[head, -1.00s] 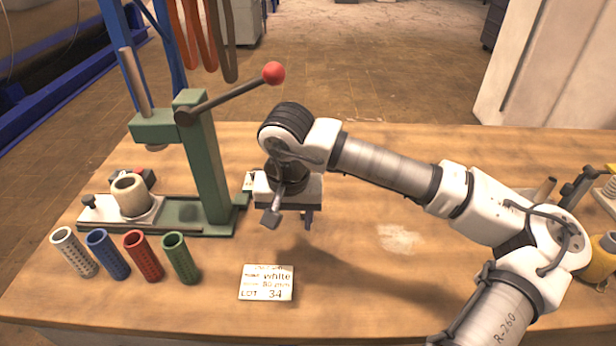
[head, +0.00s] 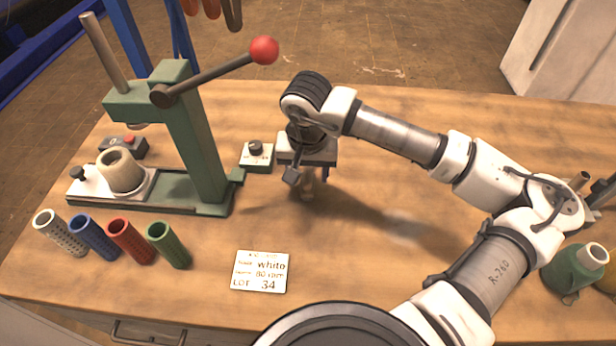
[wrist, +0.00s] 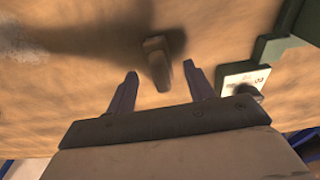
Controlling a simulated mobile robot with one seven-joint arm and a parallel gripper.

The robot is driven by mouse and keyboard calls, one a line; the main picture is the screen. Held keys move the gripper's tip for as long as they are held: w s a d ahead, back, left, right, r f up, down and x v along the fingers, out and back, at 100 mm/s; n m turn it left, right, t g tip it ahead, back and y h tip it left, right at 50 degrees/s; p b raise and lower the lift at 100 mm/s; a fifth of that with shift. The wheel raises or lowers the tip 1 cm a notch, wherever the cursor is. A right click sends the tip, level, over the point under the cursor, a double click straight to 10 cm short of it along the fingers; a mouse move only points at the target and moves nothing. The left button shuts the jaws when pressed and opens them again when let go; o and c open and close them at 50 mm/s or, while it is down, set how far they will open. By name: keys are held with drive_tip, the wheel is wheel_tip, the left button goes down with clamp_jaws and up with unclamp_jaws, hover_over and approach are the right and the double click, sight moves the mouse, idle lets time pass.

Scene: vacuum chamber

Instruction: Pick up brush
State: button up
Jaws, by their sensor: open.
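A small tan, wooden-looking piece (wrist: 155,62), which looks like the brush or its handle, shows in the wrist view. It is just beyond and between my fingertips, apart from both fingers. In the head view my gripper (head: 307,180) points down over the middle of the wooden table (head: 400,290). The wrist hides most of what is under it there, so the brush cannot be made out clearly. I cannot tell the exact gap between fingertips and brush.
A green press (head: 195,140) with a red-knobbed lever stands left, beside a small control box (head: 256,156). Several coloured perforated tubes (head: 125,240) and a label card (head: 260,271) lie at front left. A green spool (head: 572,268) stands at right.

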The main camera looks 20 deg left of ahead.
drive_tip(key=shift+w+f, duration=0.2)
drive_tip(key=shift+f, duration=1.1)
drive_tip(key=shift+c, duration=0.4)
drive_tip(key=c, duration=1)
drive_tip(key=shift+r, duration=0.15)
wheel_tip(320, 180, up, 28)
drive_tip(key=b, duration=0.4)
